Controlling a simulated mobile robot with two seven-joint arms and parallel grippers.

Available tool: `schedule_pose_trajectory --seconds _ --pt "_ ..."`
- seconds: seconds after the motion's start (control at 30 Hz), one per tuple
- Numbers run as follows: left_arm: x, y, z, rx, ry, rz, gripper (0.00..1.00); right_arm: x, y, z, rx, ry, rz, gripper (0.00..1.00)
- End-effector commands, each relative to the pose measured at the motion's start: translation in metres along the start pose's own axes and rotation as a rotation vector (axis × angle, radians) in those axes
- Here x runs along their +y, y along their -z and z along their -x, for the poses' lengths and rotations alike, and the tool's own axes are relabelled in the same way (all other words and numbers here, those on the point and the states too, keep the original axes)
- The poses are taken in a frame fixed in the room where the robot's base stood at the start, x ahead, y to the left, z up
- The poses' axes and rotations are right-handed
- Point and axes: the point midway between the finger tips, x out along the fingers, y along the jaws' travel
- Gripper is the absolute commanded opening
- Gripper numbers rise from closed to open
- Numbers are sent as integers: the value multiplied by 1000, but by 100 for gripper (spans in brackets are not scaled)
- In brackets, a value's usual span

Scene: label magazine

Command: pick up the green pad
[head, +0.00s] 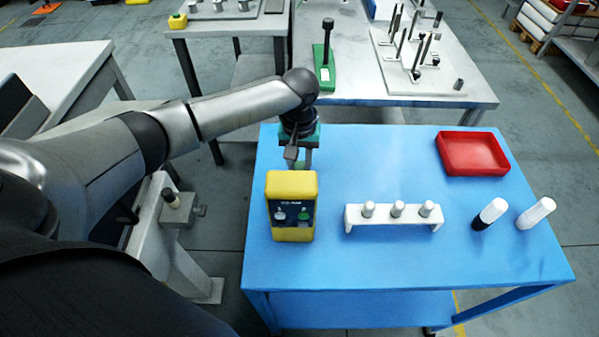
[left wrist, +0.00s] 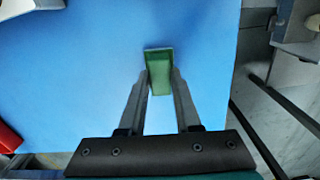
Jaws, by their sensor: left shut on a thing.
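The green pad (left wrist: 159,70) is between the two fingers of my left gripper (left wrist: 160,84) in the left wrist view, over the blue table top. The fingers press on its two long sides. In the head view my left gripper (head: 299,161) points down behind the yellow box, and only a bit of green pad (head: 299,166) shows between the fingers. The box hides the lower part, so I cannot tell whether the pad touches the table. My right gripper is not in view.
The yellow box (head: 291,190) stands just in front of my left gripper on the blue table (head: 390,270). A white rack (head: 393,221) with three white-topped pieces, two bottles (head: 490,213) and (head: 536,213), and a red tray (head: 471,155) stand to the right. The front is clear.

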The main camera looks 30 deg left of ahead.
Motion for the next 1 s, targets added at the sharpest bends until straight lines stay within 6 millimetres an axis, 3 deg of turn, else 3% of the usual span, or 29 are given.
schedule_pose_trajectory --seconds 0.43,0.57,0.77,1.0 --pt "0 0 1 1 0 0 0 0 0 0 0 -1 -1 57" --pt "0 1 11 1 -1 0 0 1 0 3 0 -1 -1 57" --pt "1 1 54 4 -4 -1 0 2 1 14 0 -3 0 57" --pt "1 1 125 5 -4 -1 0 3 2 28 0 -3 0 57"
